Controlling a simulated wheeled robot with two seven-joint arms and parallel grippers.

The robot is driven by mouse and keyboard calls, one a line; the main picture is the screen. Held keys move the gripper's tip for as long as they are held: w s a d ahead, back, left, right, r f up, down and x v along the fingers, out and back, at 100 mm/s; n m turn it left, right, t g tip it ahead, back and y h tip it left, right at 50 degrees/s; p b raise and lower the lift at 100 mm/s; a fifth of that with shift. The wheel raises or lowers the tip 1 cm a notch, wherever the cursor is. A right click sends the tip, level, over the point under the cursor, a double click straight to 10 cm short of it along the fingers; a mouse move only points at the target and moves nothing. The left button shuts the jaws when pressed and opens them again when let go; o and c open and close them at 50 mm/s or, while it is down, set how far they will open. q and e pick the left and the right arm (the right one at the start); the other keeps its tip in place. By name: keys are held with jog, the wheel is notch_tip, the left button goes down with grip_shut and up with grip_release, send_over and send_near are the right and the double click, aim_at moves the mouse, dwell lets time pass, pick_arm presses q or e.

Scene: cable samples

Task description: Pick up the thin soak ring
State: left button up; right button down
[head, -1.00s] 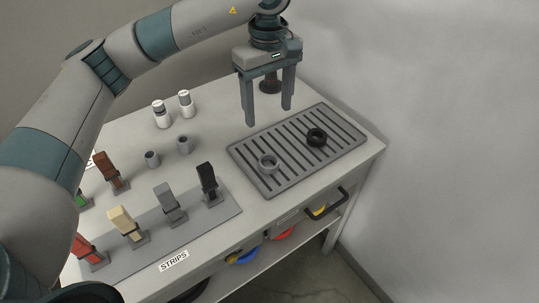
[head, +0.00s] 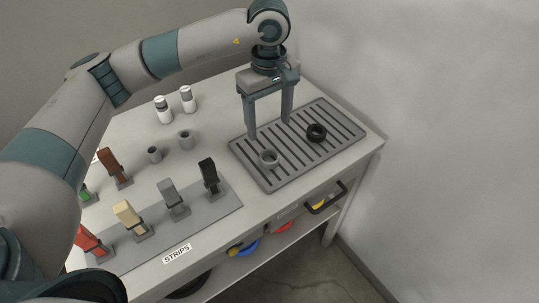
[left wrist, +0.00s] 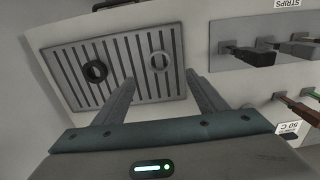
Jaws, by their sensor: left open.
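Two rings lie flat on a grey slotted tray (head: 262,184): a grey ring (head: 269,158) near its front left and a black ring (head: 316,132) farther right. Both also show in the left wrist view, the grey one (left wrist: 161,64) and the black one (left wrist: 96,72). The grey ring's wall looks somewhat thinner; no label names either ring. My left gripper (head: 269,129) points down above the tray's back left part, open and empty. In the left wrist view its fingertips (left wrist: 159,78) are apart, with the grey ring beyond them. My right gripper is not in view.
Several coloured strips on stands, one black (head: 209,176), line a grey plate left of the tray. Two grey cups (head: 185,140) and two white-capped bottles (head: 187,99) stand behind. A wall rises at right.

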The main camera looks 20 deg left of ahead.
pick_arm(q)
jog(key=p, duration=0.2)
send_near(269, 161)
jog(key=shift+s+d+f, duration=0.1)
jog(key=shift+s+f, duration=0.05)
jog(key=shift+f, duration=0.35)
jog(key=shift+f+p, duration=0.95)
jog(key=shift+p, duration=0.2)
notch_tip(269, 161, down, 2)
jog(key=shift+f+p, duration=0.1)
jog(key=shift+p, duration=0.45)
jog(key=shift+f, duration=0.55)
jog(key=c, duration=1.1)
